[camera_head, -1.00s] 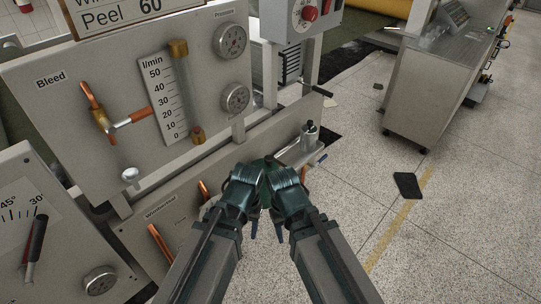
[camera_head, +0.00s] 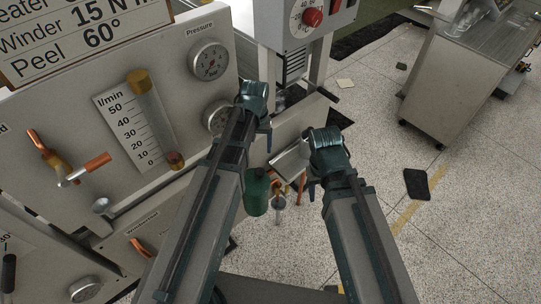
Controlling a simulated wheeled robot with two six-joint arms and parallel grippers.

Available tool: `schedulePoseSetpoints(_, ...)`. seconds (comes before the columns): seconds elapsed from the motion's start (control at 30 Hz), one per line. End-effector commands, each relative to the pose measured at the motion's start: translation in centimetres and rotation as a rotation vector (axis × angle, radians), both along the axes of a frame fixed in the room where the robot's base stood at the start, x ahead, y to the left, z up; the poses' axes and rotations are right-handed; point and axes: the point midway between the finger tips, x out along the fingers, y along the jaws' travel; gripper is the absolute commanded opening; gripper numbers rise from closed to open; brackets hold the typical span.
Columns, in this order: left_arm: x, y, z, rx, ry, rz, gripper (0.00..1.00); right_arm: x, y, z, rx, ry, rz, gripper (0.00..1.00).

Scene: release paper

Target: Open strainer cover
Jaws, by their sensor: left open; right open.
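A green cylindrical body (camera_head: 257,192), which may be the strainer, hangs below and between my two arms in the head view. A pale flat metal piece (camera_head: 290,158) lies tilted just above and right of it; I cannot tell whether it is the strainer cover. My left gripper (camera_head: 264,124) is open, above the green body and in front of the panel. My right gripper (camera_head: 313,172) is open, just right of the pale piece. Whether it touches that piece is unclear. My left forearm hides part of the panel beside the green body.
The grey panel has a flow tube (camera_head: 152,118), a pressure gauge (camera_head: 209,61) and a copper-handled bleed valve (camera_head: 55,170). A control box with a red knob (camera_head: 312,17) stands behind. Copper handles and small fittings (camera_head: 279,202) sit close below.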

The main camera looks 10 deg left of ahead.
Motion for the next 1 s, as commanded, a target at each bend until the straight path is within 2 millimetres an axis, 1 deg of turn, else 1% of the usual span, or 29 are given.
schedulePoseSetpoints(0.27, 0.1, 0.2, -0.1, -0.002, -0.001, 0.006, 0.76, 0.0, 0.0, -0.1, 0.0, 0.0, 0.0, 0.5)
schedulePoseSetpoints(0.47, 0.1, 0.2, -1.3, -0.002, -0.001, 0.006, 0.76, 0.0, 0.0, -1.3, 0.0, 0.0, 0.0, 0.5)
schedulePoseSetpoints(0.67, 0.1, 0.1, -3.6, -0.001, -0.001, 0.005, 0.76, 0.0, 0.0, -3.6, 0.0, 0.0, 0.0, 0.5)
schedulePoseSetpoints(1.0, 0.1, 0.1, -8.4, -0.001, -0.001, 0.005, 0.76, 0.0, 0.0, -8.4, 0.0, 0.0, 0.0, 0.5)
